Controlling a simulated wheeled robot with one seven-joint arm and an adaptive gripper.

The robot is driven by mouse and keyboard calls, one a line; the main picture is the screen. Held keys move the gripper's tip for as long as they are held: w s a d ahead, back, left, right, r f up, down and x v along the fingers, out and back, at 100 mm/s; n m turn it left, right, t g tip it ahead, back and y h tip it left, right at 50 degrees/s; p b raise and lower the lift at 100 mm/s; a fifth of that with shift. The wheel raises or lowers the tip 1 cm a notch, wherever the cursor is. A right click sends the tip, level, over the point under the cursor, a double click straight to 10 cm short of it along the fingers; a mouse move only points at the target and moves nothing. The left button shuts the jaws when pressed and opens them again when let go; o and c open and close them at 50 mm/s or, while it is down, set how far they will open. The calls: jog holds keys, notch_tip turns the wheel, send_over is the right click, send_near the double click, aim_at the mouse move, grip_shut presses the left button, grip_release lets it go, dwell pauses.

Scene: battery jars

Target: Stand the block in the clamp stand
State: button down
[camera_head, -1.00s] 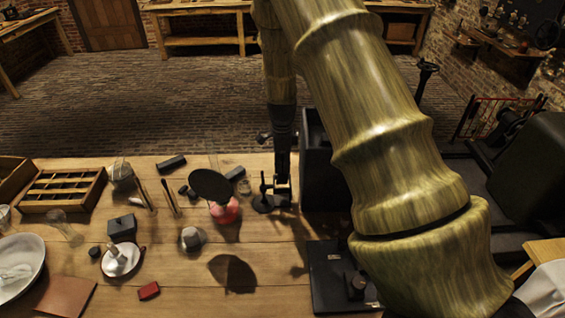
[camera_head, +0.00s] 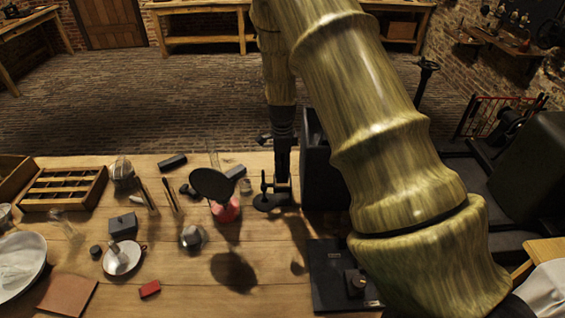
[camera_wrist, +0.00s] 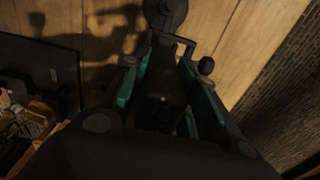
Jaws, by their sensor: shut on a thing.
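My gripper (camera_head: 283,172) points down at the back of the workbench, right beside the clamp stand (camera_head: 272,199). The stand has a dark round foot and a short upright post. In the wrist view, the teal-lined fingers of my gripper (camera_wrist: 165,85) are shut on a dark block (camera_wrist: 165,105), which shows only dimly between them. The stand's round dark part (camera_wrist: 165,12) lies just beyond the fingertips in that view. I cannot tell whether the block touches the stand. In the head view the block does not stand out from the dark gripper.
A black disc (camera_head: 212,184) stands over a red base left of the stand. A black box (camera_head: 318,165) is close on the right. A dark plate (camera_head: 335,265) lies front right. Small dark blocks, a wooden tray (camera_head: 65,188) and dishes fill the left. The bench's front middle is clear.

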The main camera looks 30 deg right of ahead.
aim_at(282, 177)
jog(key=shift+f+b, duration=1.1)
jog(key=shift+f, duration=2.4)
dwell(2.2)
jog(key=c, duration=1.1)
grip_release()
jog(key=shift+o, duration=0.2)
jog(key=shift+r, duration=0.1)
notch_tip(282, 177, up, 12)
jog(key=shift+f, duration=0.1)
